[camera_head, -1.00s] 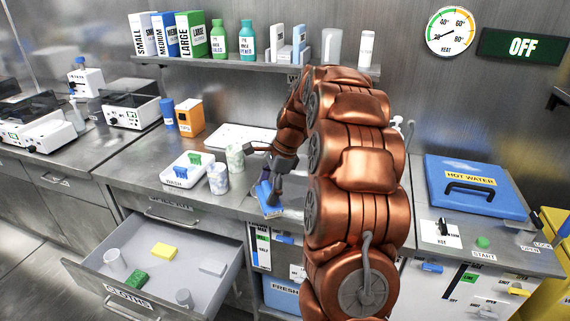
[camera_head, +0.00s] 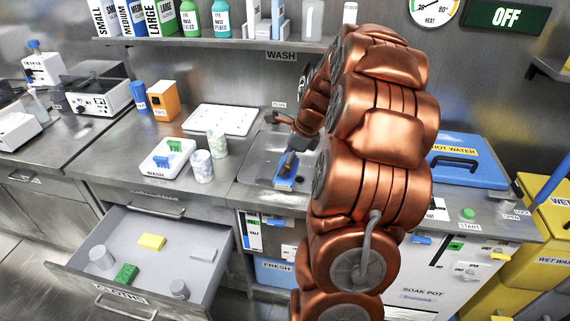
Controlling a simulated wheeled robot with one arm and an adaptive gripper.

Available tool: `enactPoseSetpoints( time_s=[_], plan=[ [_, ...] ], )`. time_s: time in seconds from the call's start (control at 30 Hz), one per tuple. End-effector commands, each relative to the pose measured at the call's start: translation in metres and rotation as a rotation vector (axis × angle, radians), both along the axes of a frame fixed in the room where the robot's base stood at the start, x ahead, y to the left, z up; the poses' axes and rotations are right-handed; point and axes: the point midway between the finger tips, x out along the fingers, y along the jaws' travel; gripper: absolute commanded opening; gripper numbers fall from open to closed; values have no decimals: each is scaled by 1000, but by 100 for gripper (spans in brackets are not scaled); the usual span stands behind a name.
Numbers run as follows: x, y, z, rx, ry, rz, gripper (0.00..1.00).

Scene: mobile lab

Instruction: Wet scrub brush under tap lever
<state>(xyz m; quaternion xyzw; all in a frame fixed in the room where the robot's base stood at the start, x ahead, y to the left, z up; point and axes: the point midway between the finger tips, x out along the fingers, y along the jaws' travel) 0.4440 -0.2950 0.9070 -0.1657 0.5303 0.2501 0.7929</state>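My gripper (camera_head: 291,163) is over the sink basin (camera_head: 258,160), left of my copper arm. It appears shut on the blue scrub brush (camera_head: 285,180), whose pale bristle edge faces down near the front of the basin. I cannot tell whether the bristles touch the basin. A small dark fitting (camera_head: 281,116) shows at the back of the basin under a PLUG label. I cannot make out the tap lever; my arm covers the area to the right of the basin. No water stream is visible.
The CLOTHS drawer (camera_head: 79,268) is open below. A blue hot water lid (camera_head: 468,175) is at right. A shelf (camera_head: 230,43) runs above.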

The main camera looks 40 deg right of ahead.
Motion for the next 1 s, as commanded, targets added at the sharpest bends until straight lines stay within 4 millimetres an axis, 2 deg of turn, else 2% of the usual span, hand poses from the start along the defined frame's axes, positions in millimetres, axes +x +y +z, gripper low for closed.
enactPoseSetpoints(
  time_s=[1.0],
  plan=[
    [39,-72,-15,-1,0,-4,60]
  ],
)
